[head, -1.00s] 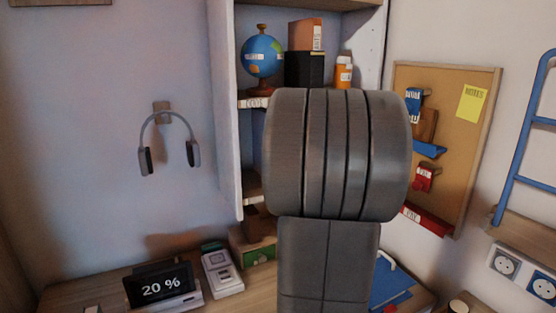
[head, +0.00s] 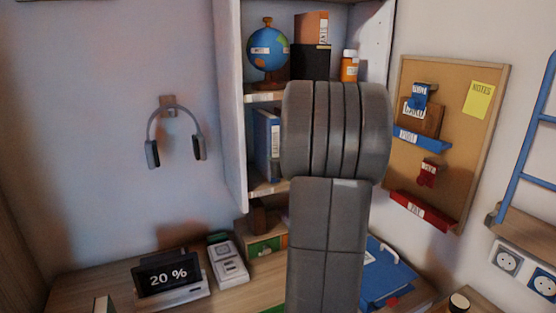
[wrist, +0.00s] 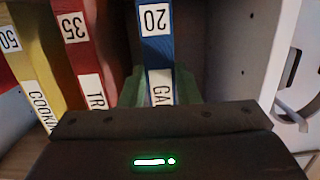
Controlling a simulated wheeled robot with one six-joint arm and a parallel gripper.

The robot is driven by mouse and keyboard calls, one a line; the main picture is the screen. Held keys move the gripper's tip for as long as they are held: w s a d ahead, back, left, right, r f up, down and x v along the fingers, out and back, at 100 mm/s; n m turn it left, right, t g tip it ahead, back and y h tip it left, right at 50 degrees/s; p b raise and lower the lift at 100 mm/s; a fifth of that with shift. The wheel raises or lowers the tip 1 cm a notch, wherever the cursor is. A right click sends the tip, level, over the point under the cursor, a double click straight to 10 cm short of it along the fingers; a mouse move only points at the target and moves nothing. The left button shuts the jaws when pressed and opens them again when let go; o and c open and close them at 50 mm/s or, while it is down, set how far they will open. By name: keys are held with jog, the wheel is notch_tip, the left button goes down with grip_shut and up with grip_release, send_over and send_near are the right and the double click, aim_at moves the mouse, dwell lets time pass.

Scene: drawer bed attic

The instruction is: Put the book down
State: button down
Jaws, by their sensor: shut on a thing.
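In the wrist view, a blue book (wrist: 158,55) stands upright at the middle, with a white "20" label and a lower label starting "GA". My gripper (wrist: 160,95) is shut on it, with green-tinted fingers showing at its sides. The book's lower end is hidden behind the dark gripper body.
A red book (wrist: 88,50) and a yellow book (wrist: 35,50) stand left of the held book. A grey wall panel (wrist: 240,60) is close on its right. The shelf unit (head: 235,110) holds a globe (head: 267,50) above; the desk (head: 95,275) lies below.

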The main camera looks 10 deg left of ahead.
jog(key=shift+f, duration=0.1)
jog(key=c, duration=1.1)
grip_release()
jog(key=shift+r, duration=0.2)
jog(key=b+v, duration=0.2)
jog(key=v, duration=1)
jog(key=shift+s+b, duration=0.1)
jog(key=shift+b, duration=0.3)
